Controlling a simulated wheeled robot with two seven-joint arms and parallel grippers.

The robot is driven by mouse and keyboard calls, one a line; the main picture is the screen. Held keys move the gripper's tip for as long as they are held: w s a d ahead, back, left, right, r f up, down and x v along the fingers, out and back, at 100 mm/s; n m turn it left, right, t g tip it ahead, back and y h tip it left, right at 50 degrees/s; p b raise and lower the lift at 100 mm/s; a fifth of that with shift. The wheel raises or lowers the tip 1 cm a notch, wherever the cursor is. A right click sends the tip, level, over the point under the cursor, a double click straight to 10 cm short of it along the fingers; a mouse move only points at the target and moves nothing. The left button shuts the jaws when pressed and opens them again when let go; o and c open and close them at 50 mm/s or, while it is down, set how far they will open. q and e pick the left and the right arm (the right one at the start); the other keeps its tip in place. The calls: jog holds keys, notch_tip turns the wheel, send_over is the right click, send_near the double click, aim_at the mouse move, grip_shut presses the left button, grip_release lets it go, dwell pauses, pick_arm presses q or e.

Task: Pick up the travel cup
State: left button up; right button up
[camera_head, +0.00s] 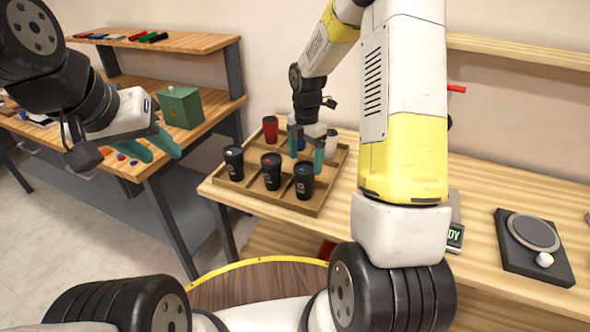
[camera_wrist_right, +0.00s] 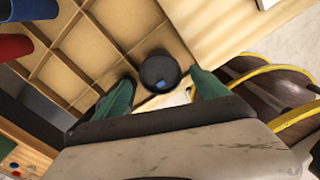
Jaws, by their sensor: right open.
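Several travel cups stand upright in a wooden divided tray (camera_head: 238,197): a black cup with a blue lid mark (camera_head: 303,183), a black cup with a red mark (camera_head: 271,174), a black cup with a pale mark (camera_head: 234,163), a red cup (camera_head: 270,129), and partly hidden blue and white cups. My right gripper (camera_head: 307,160) is open and empty over the tray, pointing down. In the right wrist view, the black cup with the blue mark (camera_wrist_right: 159,72) shows between its teal fingertips, apart from them. My left gripper (camera_head: 162,155) is open and empty, left of the tray.
A black scale-like device (camera_head: 535,248) stands on the bench at the right. A green box (camera_head: 180,106) stands on the left bench. My right arm hides part of the bench behind it. Bare bench top lies right of the tray.

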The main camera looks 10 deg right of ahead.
aim_at(305, 170)
notch_tip(305, 170, down, 4)
jog(key=shift+r, duration=0.1)
jog(key=c, duration=0.8)
jog(key=shift+r, duration=0.15)
